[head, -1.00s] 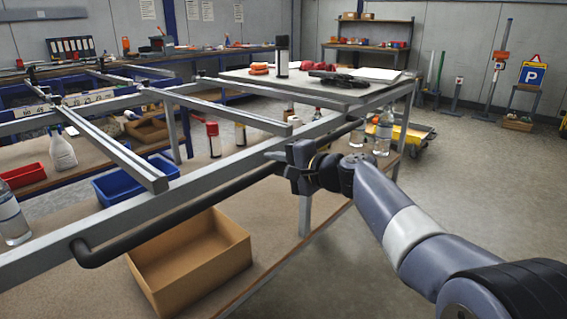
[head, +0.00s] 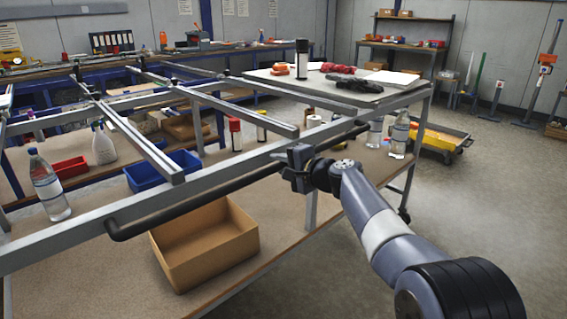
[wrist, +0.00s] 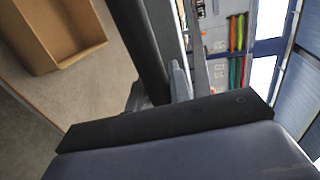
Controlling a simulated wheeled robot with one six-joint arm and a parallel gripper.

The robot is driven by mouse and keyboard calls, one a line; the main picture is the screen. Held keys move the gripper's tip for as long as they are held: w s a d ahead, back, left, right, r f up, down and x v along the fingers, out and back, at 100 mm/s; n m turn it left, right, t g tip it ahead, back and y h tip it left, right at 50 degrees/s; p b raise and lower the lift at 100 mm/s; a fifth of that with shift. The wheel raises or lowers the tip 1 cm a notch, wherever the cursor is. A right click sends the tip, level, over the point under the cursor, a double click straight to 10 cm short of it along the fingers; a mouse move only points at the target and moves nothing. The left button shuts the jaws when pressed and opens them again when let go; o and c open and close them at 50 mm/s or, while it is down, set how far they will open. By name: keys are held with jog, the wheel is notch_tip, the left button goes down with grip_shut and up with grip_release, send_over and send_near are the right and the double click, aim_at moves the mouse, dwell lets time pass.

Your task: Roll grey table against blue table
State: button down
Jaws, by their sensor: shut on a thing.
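The grey table (head: 84,226) is a wheeled metal frame with open bars on top and a brown lower shelf (head: 110,275). A black push handle (head: 190,207) runs along its near side. My gripper (head: 296,168) is shut on this handle, right of its middle. In the wrist view the dark handle (wrist: 138,40) runs up from the gripper, whose fingertips are partly hidden. The blue table (head: 240,49) is a long blue-framed bench along the back wall, beyond the grey table. The frame bars overlap it, so I cannot tell the gap.
A cardboard box (head: 205,245), a blue bin (head: 160,172) and several bottles are on the lower shelf. A yellow trolley (head: 440,140) stands on the right.

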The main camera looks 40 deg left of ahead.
jog(key=shift+s+r, duration=0.1)
jog(key=shift+r, duration=0.25)
jog(key=c, duration=1.6)
grip_release()
jog(key=o, duration=0.3)
jog(key=shift+f, duration=0.15)
jog(key=b+v, duration=0.1)
jog(key=v, duration=0.9)
jog(key=shift+d, duration=0.4)
jog(key=shift+a, duration=0.15)
